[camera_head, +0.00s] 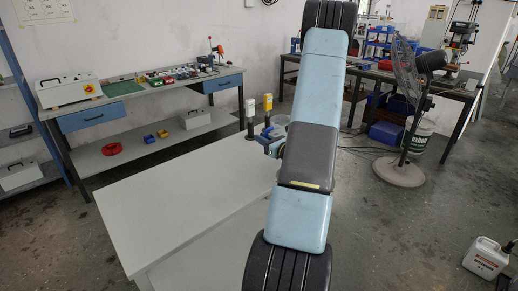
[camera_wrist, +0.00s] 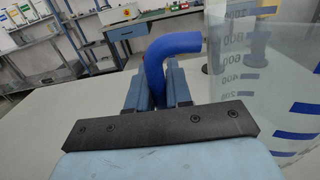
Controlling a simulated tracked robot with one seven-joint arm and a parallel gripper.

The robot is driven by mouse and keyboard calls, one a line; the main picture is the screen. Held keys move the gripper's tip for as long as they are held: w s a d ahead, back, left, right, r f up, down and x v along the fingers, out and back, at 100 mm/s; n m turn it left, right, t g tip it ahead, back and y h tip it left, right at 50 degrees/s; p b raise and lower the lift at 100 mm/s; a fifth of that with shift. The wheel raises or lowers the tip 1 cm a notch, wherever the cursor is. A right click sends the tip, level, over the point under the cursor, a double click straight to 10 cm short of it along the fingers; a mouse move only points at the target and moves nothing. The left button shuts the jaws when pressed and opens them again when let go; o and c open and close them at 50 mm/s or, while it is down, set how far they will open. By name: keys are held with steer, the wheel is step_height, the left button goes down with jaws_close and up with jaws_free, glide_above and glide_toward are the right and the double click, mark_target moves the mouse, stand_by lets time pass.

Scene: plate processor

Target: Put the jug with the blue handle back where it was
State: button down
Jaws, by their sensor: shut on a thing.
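The clear jug (camera_wrist: 228,98) with blue measuring marks fills the right of the wrist view. Its blue handle (camera_wrist: 178,43) stands between the fingers of my gripper (camera_wrist: 157,88), which is shut on it. The jug looks roughly upright; I cannot tell whether its base touches the table. In the head view my gripper (camera_head: 271,140) is over the far end of the white table (camera_head: 180,195), and my arm hides most of the jug.
A white-topped bottle (camera_head: 250,112) and a yellow-topped one (camera_head: 267,103) stand close by at the table's far end. The rest of the visible tabletop is clear. A workbench (camera_head: 140,97) is behind at left. A fan (camera_head: 405,100) and a white canister (camera_head: 486,258) stand at right.

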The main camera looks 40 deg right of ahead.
steer(key=shift+w+a+f, duration=0.1)
steer(key=shift+w+f, duration=0.05)
steer(key=shift+f, duration=0.8)
steer(key=shift+w+a+f, duration=0.1)
steer(key=shift+f, duration=0.8)
steer(key=c, duration=1)
jaws_free()
steer(key=shift+c, duration=0.2)
